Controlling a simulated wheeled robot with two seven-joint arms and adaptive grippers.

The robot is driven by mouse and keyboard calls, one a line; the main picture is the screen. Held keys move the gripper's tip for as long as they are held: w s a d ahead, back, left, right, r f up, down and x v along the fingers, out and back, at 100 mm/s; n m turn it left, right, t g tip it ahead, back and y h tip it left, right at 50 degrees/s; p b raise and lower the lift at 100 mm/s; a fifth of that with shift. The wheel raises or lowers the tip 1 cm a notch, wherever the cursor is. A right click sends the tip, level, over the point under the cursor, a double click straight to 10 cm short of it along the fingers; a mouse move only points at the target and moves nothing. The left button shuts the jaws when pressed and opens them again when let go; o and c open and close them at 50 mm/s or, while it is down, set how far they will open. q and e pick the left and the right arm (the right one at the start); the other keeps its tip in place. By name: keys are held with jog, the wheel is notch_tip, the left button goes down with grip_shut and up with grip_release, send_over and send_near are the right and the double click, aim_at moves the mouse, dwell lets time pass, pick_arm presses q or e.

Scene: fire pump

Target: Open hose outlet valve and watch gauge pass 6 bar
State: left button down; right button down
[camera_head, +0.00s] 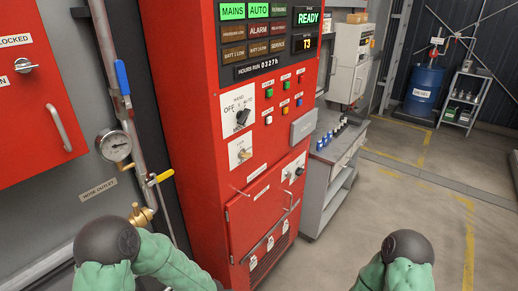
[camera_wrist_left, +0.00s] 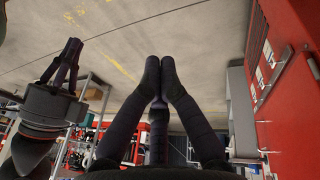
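The round white pressure gauge (camera_head: 115,146) is on the grey pipe in the head view; its needle is too small to read. A valve with a yellow lever (camera_head: 162,176) is just below and right of it. A brass fitting (camera_head: 141,215) sits lower down, above the arm with green and black links. The label "HOSE OUTLET" (camera_head: 98,189) is on the wall left of the yellow lever. In the left wrist view, my left gripper (camera_wrist_left: 160,60) has its dark fingertips together, with nothing between them. My right gripper (camera_wrist_left: 73,43) shows there too, its fingers converging, empty. Neither gripper's fingers show in the head view.
A blue lever (camera_head: 122,77) is higher on the same pipe. A red pump control cabinet (camera_head: 188,110) stands right of the pipe. A red locked panel (camera_head: 40,110) is at the left. A grey workbench (camera_head: 325,190) stands beyond the cabinet. The floor at the right is open.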

pick_arm(q)
jog(key=s+a+f+n, duration=0.4)
jog(key=s+f+n, duration=0.4)
jog(key=s, duration=0.3)
jog(key=shift+s+f+n, duration=0.2)
jog(key=shift+f+n, duration=0.2)
jog(key=shift+f, duration=0.35)
dwell(1.3)
